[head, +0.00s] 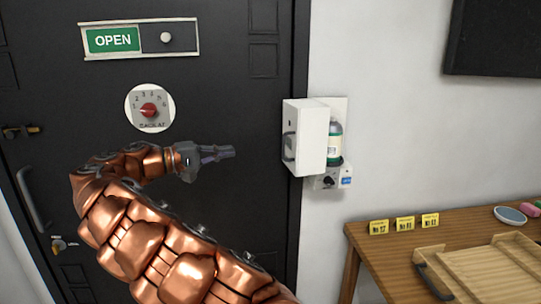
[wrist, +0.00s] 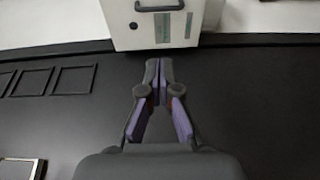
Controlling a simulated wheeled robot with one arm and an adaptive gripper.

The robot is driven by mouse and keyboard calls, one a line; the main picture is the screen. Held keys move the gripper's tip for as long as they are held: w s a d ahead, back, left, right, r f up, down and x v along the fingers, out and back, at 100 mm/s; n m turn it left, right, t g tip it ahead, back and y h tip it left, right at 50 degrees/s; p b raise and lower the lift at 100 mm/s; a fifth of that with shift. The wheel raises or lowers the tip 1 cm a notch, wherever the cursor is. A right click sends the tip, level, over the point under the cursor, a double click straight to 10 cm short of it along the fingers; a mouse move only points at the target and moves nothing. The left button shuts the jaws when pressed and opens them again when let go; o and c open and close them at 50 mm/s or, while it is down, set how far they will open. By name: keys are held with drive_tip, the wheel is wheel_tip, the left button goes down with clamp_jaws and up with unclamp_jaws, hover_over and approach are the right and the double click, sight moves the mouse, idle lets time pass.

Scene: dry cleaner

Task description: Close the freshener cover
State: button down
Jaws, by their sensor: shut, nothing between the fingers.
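The freshener cover (head: 309,138) is a white box on the wall beside the dark door, with a grey handle on its left side. It stands open, swung out from its white back plate (head: 340,105). A green-and-white canister (head: 335,142) shows in the gap on its right. My gripper (head: 232,152) is left of the cover, in front of the door, shut and empty, its fingers pointing toward the cover and apart from it. In the wrist view, the cover (wrist: 120,25) with its handle is at the top, ahead of my shut fingertips (wrist: 160,68).
The black door (head: 225,90) behind my arm carries an OPEN sign (head: 112,40), a red dial (head: 149,110) and a long handle (head: 32,197). A small panel with a knob (head: 328,182) is below the canister. A wooden table (head: 375,262) with yellow tags and a tray stands at lower right.

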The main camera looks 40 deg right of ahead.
drive_tip(key=p, duration=0.3)
approach(298, 137)
drive_tip(key=w+d+f, duration=0.3)
drive_tip(key=w, duration=0.1)
drive_tip(key=shift+s+d+f+p, duration=0.25)
drive_tip(key=shift+s+d+p, duration=0.1)
drive_tip(key=shift+s+d, duration=0.5)
drive_tip(key=shift+a, duration=0.1)
drive_tip(key=shift+s, duration=0.15)
